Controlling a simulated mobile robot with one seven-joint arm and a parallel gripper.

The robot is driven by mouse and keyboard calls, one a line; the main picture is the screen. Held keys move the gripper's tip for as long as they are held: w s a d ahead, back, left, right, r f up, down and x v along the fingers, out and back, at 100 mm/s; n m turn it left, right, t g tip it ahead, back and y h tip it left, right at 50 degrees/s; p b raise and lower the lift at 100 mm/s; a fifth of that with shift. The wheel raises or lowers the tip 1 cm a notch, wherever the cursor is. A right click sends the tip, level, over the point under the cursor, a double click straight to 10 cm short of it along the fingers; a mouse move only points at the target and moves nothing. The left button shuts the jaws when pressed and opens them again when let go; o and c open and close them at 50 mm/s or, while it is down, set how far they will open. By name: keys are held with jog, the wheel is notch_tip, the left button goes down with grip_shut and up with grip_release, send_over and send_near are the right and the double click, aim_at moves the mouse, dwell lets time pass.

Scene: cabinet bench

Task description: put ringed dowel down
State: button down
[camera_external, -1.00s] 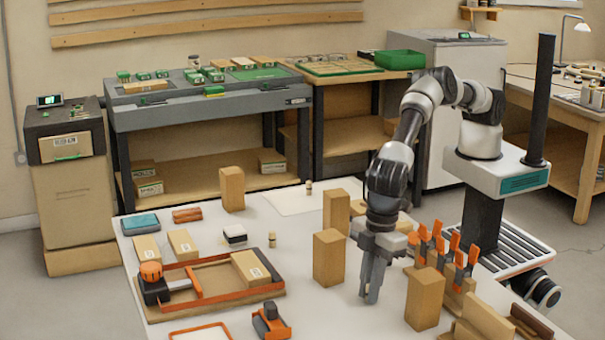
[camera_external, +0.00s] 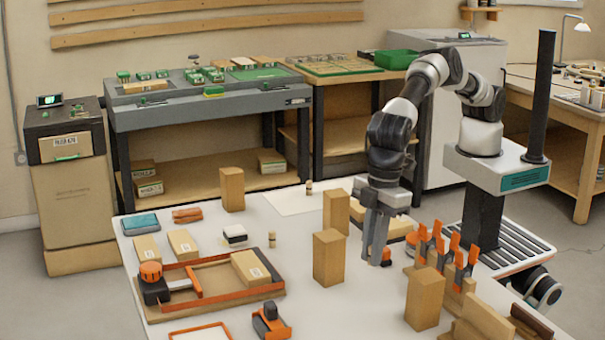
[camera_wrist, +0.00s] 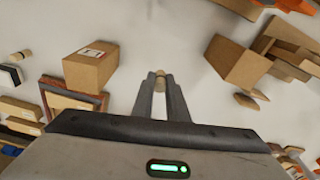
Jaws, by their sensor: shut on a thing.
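My gripper (camera_external: 375,258) is over the right-hand part of the white table, between a tall wooden block and the orange clamps. In the wrist view its two fingers (camera_wrist: 159,96) are shut on the ringed dowel (camera_wrist: 160,83), a small pale wooden piece at the fingertips. The ring cannot be made out. In the external view the held dowel is hidden, and I cannot tell whether it touches the tabletop. Two other small dowels stand on the table, one near the middle (camera_external: 272,240) and one farther back (camera_external: 308,188).
Tall wooden blocks stand left of the gripper (camera_external: 328,258), behind it (camera_external: 336,211) and in front of it (camera_external: 425,299). Orange clamps (camera_external: 448,257) stand to the right. An orange-framed tray (camera_external: 225,298) lies at the left. A pale sheet (camera_external: 295,203) lies at the back.

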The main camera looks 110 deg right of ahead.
notch_tip(320, 180, up, 6)
jog(key=shift+f, duration=0.1)
jog(key=w+d+m, duration=0.1)
jog(key=d, duration=0.4)
jog(key=w+d+m, duration=0.1)
jog(key=d+m, duration=0.1)
jog(key=d, duration=0.2)
jog(key=w+d+m, duration=0.1)
jog(key=w+d, duration=0.1)
jog(key=d, duration=0.3)
jog(key=shift+d+h, duration=0.3)
jog(key=s+d+m, duration=0.3)
jog(key=d+m, duration=0.1)
jog(key=d, duration=0.9)
jog(key=s+d+m+g+h, duration=0.15)
jog(key=d+m, duration=0.35)
jog(key=d, duration=0.8)
jog(key=s+d+m+t+y, duration=0.1)
jog(key=s+d+m, duration=0.25)
jog(key=d, duration=0.85)
jog(key=shift+m+g+h, duration=0.25)
jog(key=shift+m, duration=0.2)
jog(key=f, duration=0.7)
jog(key=d+f, duration=0.1)
jog(key=f, duration=0.3)
jog(key=shift+f, duration=2.15)
